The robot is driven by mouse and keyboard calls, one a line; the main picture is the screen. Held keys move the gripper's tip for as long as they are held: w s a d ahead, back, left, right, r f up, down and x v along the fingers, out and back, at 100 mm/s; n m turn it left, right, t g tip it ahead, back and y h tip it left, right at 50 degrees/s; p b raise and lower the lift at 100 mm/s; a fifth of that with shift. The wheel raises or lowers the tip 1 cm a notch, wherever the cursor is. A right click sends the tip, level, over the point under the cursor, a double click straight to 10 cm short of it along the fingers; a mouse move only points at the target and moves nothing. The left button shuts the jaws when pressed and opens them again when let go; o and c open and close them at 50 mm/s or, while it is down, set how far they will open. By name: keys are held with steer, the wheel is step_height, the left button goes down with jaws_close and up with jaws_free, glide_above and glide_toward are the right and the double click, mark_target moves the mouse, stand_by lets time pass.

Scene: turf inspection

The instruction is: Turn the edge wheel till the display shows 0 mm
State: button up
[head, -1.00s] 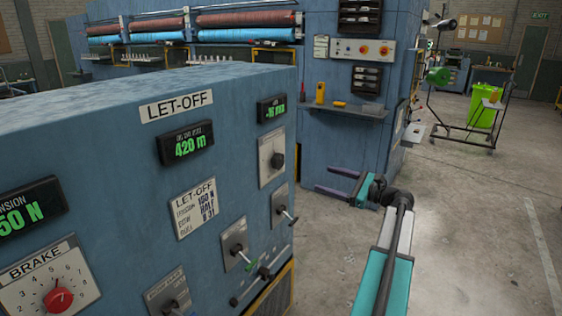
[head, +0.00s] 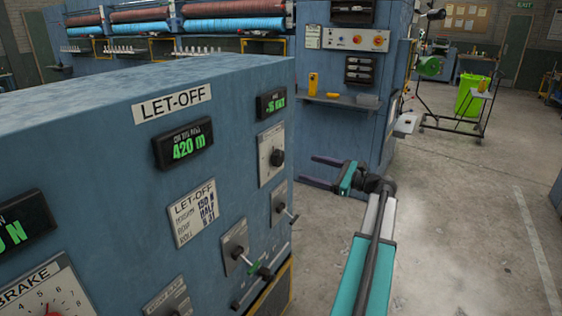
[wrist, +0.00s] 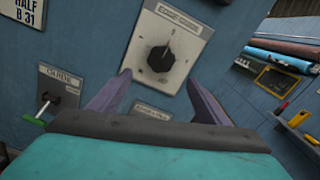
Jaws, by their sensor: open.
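A small display (head: 271,103) with green figures hangs high at the right end of the blue LET-OFF panel. It seems to read about -15 mm, but it is foreshortened. Below it a grey plate carries a black round knob (head: 277,157). In the wrist view a black knob with a pointer (wrist: 160,58) sits on a pale plate with marks around it; its label is too blurred to read surely. My gripper (head: 311,170) is open and empty, right of the panel. In the wrist view its fingers (wrist: 159,77) spread below and around the knob plate, apart from the knob.
A 420 m display (head: 183,145), a paper card (head: 194,211) and a green-tipped lever (head: 243,258) are on the same panel. The lever also shows in the wrist view (wrist: 36,119). A shelf (head: 338,101) with tools stands behind.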

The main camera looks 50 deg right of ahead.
mark_target(281, 161)
steer(key=p+x, duration=0.3)
steer(key=x, duration=0.8)
steer(key=shift+w+r+p, duration=0.15)
steer(key=shift+w+p, duration=0.05)
steer(key=shift+p, duration=0.15)
steer(key=shift+x, duration=1.05)
steer(key=c, duration=1)
steer(key=shift+a+f, duration=0.2)
steer(key=shift+c, duration=0.2)
steer(key=shift+d, duration=0.15)
